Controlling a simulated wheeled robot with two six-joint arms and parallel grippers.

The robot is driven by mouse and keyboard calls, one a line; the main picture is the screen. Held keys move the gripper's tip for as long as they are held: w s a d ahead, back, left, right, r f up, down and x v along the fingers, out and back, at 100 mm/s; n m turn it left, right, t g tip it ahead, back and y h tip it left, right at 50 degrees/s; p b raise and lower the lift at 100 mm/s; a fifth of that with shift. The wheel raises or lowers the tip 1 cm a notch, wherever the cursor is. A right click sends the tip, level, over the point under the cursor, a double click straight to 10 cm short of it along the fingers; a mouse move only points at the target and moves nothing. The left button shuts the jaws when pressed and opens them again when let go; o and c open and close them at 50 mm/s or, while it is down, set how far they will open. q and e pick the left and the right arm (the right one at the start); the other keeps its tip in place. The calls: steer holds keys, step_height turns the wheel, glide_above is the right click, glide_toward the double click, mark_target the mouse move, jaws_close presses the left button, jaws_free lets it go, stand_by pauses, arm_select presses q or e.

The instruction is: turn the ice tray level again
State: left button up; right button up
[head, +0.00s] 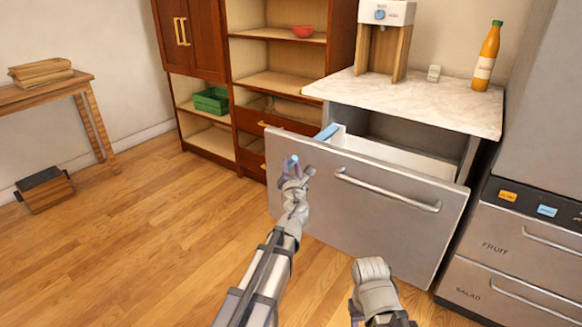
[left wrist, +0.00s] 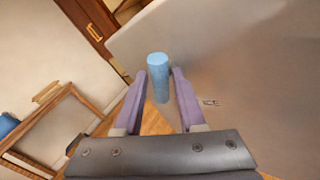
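My left gripper (head: 293,172) is in front of the upper left corner of the open drawer's front. A small blue cylinder (left wrist: 158,78) stands between its two purple fingers, which appear to be closed against its sides. In the head view only a small blue end of the cylinder (head: 293,159) shows at the fingertips. I cannot make out an ice tray for certain. A blue edge (head: 327,132) shows inside the drawer, at its left end behind the front panel, with most of it hidden. Part of my right arm shows at the bottom, but its fingers are not visible.
The steel drawer (head: 395,215) is pulled out under a marble counter (head: 420,103). Fridge drawers (head: 515,260) stand at right.

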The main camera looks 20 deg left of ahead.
arm_select(q)
jaws_close()
stand_by(0.4)
